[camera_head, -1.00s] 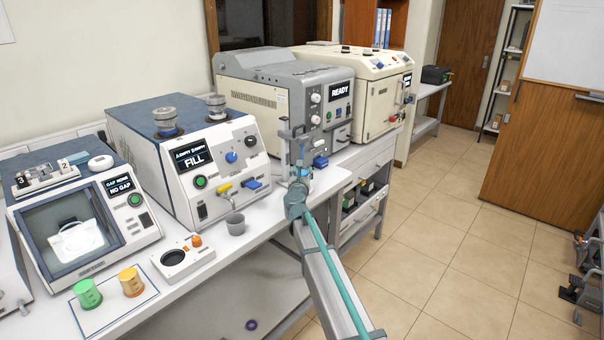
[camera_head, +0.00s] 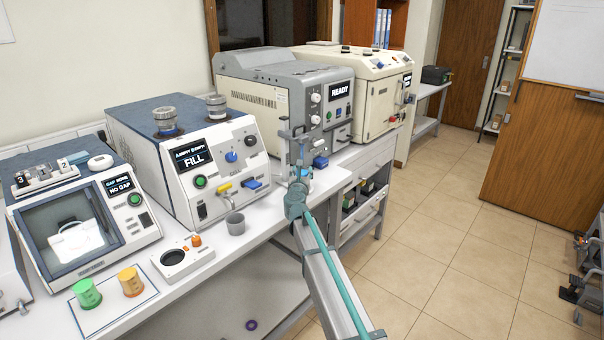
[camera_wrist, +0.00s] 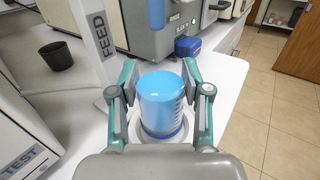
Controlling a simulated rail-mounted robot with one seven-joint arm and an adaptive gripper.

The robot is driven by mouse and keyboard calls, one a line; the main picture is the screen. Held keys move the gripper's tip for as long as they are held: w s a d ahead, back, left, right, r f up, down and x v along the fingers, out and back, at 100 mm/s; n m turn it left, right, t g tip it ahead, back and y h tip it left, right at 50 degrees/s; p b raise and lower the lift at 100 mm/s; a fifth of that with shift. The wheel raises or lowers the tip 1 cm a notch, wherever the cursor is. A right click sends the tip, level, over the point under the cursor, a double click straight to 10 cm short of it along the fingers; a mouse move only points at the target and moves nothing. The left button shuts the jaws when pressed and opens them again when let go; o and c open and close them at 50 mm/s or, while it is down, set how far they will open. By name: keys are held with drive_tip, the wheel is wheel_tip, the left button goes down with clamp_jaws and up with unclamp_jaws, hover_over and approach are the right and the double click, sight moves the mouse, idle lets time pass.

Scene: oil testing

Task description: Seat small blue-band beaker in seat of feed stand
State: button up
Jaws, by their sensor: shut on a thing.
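The small blue-band beaker (camera_wrist: 162,100) is between the two fingers of my gripper (camera_wrist: 160,92) in the wrist view, upright, its contents or wall light blue with a darker blue band low down. My gripper is shut on it. The feed stand, with its post marked FEED (camera_wrist: 104,40), rises just behind and left of the beaker. The pale round seat (camera_wrist: 137,130) shows around the beaker's base; whether the base rests fully in it is hidden. In the head view my gripper (camera_head: 299,186) is at the feed stand (camera_head: 284,145), and my arm hides most of the beaker.
A grey cup (camera_head: 235,224) stands on the bench left of the stand, below the FILL machine (camera_head: 190,160). The READY machine (camera_head: 285,85) stands close behind the stand. A small blue block (camera_head: 320,162) lies to its right. The bench's front edge is near.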

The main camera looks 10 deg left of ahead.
drive_tip(key=shift+f, duration=0.2)
drive_tip(key=shift+f+b, duration=0.6)
drive_tip(key=shift+b, duration=0.1)
drive_tip(key=o, duration=1.3)
drive_tip(key=s, duration=1.2)
